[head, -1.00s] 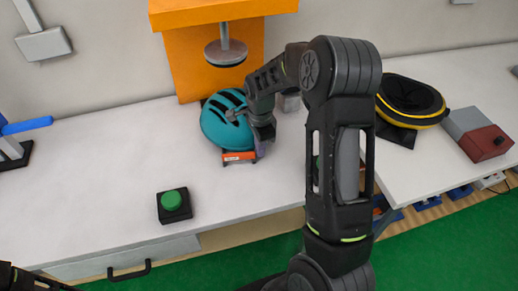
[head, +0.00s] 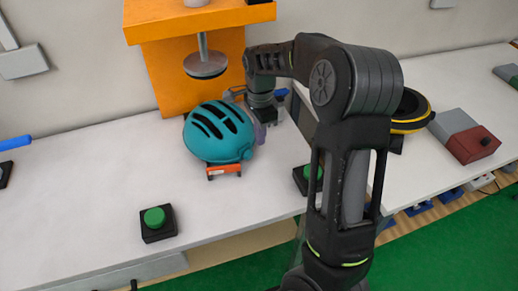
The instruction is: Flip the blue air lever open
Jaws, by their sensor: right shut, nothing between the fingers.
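A small blue handle (head: 281,92) shows just right of my right wrist, behind the teal helmet; its base is mostly hidden by my arm, and I cannot tell its position. Another blue bar (head: 14,142) shows at the left edge, cut off by the frame. My right gripper (head: 262,106) is beside the blue handle, at the right of the helmet, shut and empty. Its fingertips are hard to make out, and I cannot tell whether it touches the handle. My left gripper is out of view.
The teal helmet (head: 218,132) sits under the round plate (head: 205,64) of the orange tower (head: 160,70). Green buttons stand at the front (head: 154,217) and beside my arm (head: 310,174). A black-and-yellow round item (head: 410,122) and a grey-red box (head: 465,136) are at right.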

